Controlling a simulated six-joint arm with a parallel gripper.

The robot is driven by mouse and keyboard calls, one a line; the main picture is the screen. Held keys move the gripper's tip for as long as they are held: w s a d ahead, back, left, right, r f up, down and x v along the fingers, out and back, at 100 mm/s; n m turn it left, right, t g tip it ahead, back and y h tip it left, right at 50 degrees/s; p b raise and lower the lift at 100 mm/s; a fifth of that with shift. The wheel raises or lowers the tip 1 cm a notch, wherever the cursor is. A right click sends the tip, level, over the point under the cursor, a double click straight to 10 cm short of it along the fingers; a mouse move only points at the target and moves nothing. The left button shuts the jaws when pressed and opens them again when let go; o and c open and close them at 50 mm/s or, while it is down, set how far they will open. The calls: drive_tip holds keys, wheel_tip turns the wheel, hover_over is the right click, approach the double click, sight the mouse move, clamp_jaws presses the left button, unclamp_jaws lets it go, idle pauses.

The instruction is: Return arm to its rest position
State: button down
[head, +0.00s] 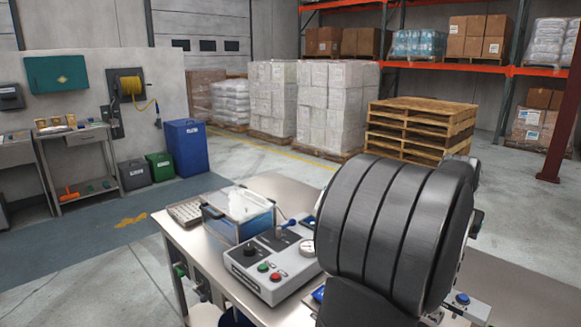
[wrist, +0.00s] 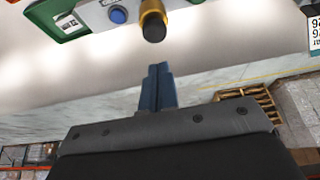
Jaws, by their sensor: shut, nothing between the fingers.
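My gripper (wrist: 158,70) shows in the wrist view as narrow blue-grey fingers pressed together, with nothing between them. It points at a brass-coloured post with a black end (wrist: 153,24), and a visible gap lies between the two. In the head view my large dark arm links fill the right of the picture and hide my gripper. The workbench (head: 180,236) is below and behind my arm.
A grey control box (head: 262,262) with red and green buttons, a clear-sided box (head: 232,222) and a keypad-like unit (head: 184,212) stand on the bench. Pallets (head: 420,120) stand beyond.

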drive_tip(key=shift+f, duration=1.15)
drive_tip(key=shift+r, duration=4.65)
drive_tip(key=s+a+r, duration=0.1)
drive_tip(key=s+a, duration=0.3)
drive_tip(key=shift+s+r, duration=0.15)
drive_tip(key=shift+r, duration=0.25)
drive_tip(key=shift+r, duration=0.15)
